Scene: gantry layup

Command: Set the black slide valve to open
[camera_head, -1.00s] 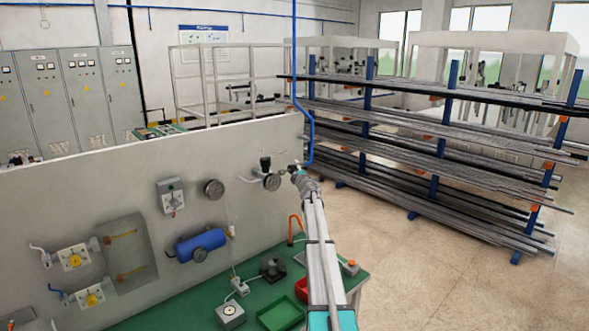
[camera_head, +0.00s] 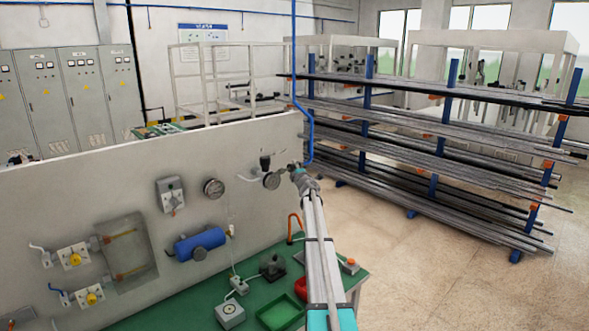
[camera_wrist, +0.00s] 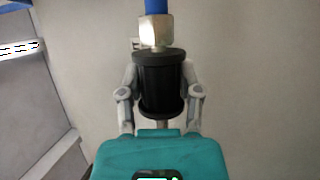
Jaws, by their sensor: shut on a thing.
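The black slide valve (camera_wrist: 161,84) is a ribbed black sleeve with a flange at each end, below a metal hex fitting (camera_wrist: 155,31) and a blue hose (camera_wrist: 156,6) in the wrist view. My gripper (camera_wrist: 161,92) has one finger on each side of the sleeve and is shut on it. In the head view, my gripper (camera_head: 296,171) is at the right end of the grey panel, under the blue hose, and mostly hides the valve. I cannot tell the valve's position.
A green table (camera_head: 190,290) with trays is below. A pipe rack (camera_head: 435,160) stands to the right, with open floor before it.

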